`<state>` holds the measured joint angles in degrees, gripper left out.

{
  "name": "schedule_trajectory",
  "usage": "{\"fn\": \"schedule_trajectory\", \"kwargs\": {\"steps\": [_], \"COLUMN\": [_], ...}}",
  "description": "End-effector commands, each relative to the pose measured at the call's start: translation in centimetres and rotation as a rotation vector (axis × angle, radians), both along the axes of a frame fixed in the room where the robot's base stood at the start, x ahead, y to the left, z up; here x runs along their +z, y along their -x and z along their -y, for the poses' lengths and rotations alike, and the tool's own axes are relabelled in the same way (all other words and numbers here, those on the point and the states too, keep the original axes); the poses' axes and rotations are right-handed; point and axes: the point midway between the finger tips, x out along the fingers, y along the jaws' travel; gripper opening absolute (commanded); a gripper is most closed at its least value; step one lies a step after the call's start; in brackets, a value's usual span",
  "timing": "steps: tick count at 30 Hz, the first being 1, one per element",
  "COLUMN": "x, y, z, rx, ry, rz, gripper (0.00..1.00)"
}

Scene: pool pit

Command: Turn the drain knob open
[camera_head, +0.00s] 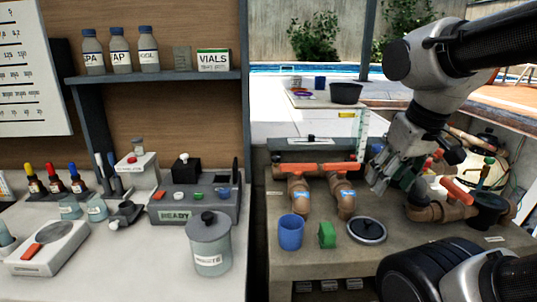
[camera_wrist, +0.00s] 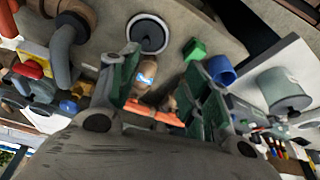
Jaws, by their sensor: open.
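My gripper (camera_head: 393,182) is open and empty, angled down just right of the pipes over the grey counter. In the wrist view my gripper (camera_wrist: 165,85) shows its two green-padded fingers spread apart, with a brown pipe (camera_wrist: 146,72) and an orange handle (camera_wrist: 153,113) visible between them, farther off. In the head view two brown pipes (camera_head: 298,193) with blue labels stand under orange handles (camera_head: 300,168). Another orange handle (camera_head: 458,191) sits on a pipe right of my gripper. I cannot read the labels, so which one is the drain knob cannot be told. No contact is visible.
A blue cup (camera_head: 291,232), a green block (camera_head: 327,235) and a round dark lid (camera_head: 367,230) stand on the counter in front of the pipes. A lidded jar (camera_head: 209,244) stands on the left bench. A dark bowl (camera_head: 346,93) is on the ledge behind.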

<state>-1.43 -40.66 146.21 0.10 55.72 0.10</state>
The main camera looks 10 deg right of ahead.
Motion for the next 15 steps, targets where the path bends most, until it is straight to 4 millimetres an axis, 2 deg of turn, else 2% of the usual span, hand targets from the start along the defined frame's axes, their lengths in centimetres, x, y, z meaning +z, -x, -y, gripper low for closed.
{"fn": "schedule_trajectory", "kwargs": {"steps": [8,11,15], "x": [-1.1,-1.2,-1.2], "y": [-1.9,-3.4,-6.4], "z": [-0.8,-1.3,-2.3], "rx": [0.035,0.053,0.079], "ry": [0.003,0.006,0.011], "rz": [-0.088,-0.120,-0.168], "gripper": [0.48,0.48,0.48]}}
